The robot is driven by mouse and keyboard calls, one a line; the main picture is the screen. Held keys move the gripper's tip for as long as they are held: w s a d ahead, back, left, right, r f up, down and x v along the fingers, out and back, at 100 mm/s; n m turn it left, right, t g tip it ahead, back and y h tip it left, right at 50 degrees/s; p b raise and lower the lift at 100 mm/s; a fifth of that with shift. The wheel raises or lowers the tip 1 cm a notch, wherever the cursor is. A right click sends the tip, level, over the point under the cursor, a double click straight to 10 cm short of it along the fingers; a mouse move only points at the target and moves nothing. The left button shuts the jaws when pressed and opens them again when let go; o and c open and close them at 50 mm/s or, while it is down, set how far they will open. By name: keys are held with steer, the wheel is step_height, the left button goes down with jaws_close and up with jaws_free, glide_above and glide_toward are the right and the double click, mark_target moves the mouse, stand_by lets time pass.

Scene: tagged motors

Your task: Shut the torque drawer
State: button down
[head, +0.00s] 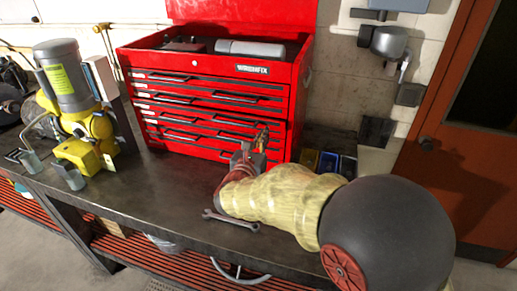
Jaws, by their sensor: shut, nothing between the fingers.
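A red tool chest (170,113) stands upright on the dark workbench. It has several rows of drawers with long dark handles. My gripper (260,137) is shut and empty, in front of the lower right part of the chest front. It hides part of the lower right drawers. I cannot tell whether its fingertips touch the chest.
A wrench (231,220) lies on the workbench (160,200) beside my arm. A yellow and grey motor unit (75,100) and metal cups (70,176) stand at left. Blue and yellow bins (328,162) stand right of the chest. The bench's middle is clear.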

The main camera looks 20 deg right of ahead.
steer(key=shift+x, duration=0.95)
steer(key=shift+b+x, duration=0.3)
steer(key=shift+x, duration=0.9)
